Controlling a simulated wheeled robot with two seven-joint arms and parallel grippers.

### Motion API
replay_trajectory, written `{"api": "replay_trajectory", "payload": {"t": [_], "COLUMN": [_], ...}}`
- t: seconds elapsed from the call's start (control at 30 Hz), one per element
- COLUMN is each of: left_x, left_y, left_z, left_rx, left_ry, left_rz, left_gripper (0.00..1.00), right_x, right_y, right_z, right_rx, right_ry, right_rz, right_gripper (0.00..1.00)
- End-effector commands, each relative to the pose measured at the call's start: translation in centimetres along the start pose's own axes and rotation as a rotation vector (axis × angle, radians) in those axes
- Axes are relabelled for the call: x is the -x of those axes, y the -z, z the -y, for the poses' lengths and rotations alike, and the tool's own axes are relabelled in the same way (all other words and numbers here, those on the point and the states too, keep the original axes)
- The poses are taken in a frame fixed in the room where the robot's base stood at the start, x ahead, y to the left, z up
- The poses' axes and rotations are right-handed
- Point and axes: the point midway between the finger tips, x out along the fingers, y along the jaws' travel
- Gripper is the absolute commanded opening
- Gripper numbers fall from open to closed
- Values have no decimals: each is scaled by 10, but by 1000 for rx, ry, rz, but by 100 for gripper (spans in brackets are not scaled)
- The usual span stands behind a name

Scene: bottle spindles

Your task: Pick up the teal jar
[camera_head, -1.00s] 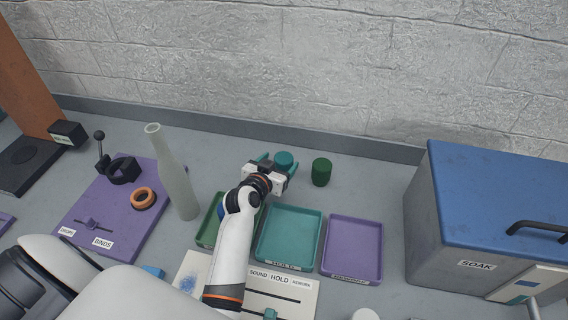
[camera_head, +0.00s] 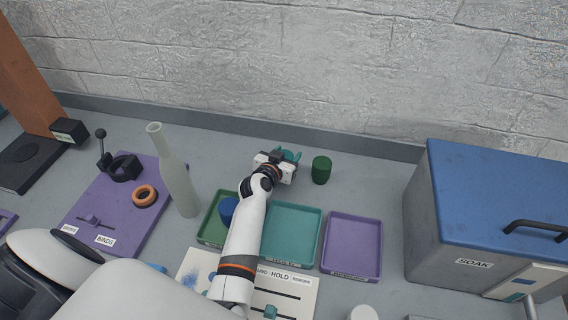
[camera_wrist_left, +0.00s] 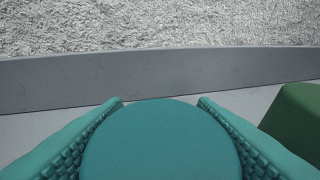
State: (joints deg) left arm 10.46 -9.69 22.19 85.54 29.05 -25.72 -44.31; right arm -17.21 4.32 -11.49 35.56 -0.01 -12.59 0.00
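The teal jar shows its round flat top in the left wrist view (camera_wrist_left: 160,142), between the two fingers of my left gripper. In the head view, my left gripper (camera_head: 288,155) is at the back of the counter and hides most of the jar. Its teal fingers lie along both sides of the jar, very close to it. I cannot tell whether they press on it. I also cannot tell whether the jar rests on the counter. My right gripper is not in view.
A dark green jar (camera_head: 321,170) stands close to the right of my left gripper. Green (camera_head: 208,236), teal (camera_head: 305,250) and purple (camera_head: 352,247) trays lie in front. A blue jar (camera_head: 228,209) is at the green tray. A tall pale bottle (camera_head: 177,175) stands left. A blue-lidded box (camera_head: 490,200) is right.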

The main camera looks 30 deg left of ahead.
Motion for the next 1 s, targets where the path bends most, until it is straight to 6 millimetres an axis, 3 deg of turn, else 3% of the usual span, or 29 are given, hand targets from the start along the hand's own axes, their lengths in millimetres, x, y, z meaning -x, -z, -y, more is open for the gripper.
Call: {"api": "replay_trajectory", "payload": {"t": [0.03, 0.17, 0.2, 0.47, 1.0], "left_x": [0, 0, 0, 2, 26], "left_y": [0, 0, -1, -6, -85], "left_z": [0, 0, 0, 0, 0], "left_rx": [0, 0, 0, -1, -2], "left_ry": [0, 0, 0, 0, 0], "left_rz": [0, 0, 1, 1, 3], "left_gripper": [44, 23, 22, 22, 22], "right_x": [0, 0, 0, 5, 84], "right_y": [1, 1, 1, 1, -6], "right_z": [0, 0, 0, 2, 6], "right_rx": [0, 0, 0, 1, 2], "right_ry": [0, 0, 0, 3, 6], "right_rz": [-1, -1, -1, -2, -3], "right_gripper": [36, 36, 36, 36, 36]}}
